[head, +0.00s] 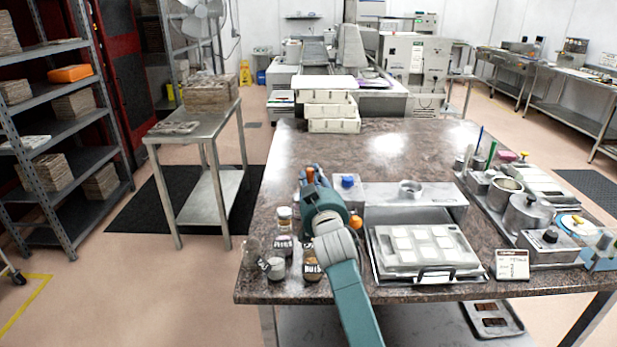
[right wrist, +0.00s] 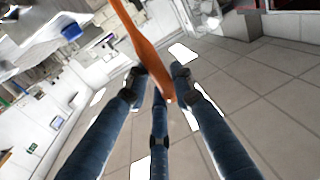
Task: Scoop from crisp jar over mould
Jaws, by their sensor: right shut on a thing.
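My right gripper (head: 308,180) is over the table's left side, behind the jars. In the right wrist view, its fingers (right wrist: 162,85) are shut on a long orange-brown scoop (right wrist: 135,30). Most of the scoop is hidden in the head view; what it carries cannot be seen. A jar with a pale lid (head: 284,240) and a jar with a dark label (head: 312,268) stand left of my arm; I cannot tell which is the crisp jar. The pale mould (head: 459,262), with several square cavities, lies on a metal tray right of my arm. My left gripper is out of view.
A clear glass vessel (head: 250,255) and a small pale cup (head: 276,268) are near the jars. A metal box (head: 440,193) stands behind the mould. Pots (head: 528,213) and tools crowd the right edge. White boxes (head: 333,111) are stacked at the back. The table's back middle is clear.

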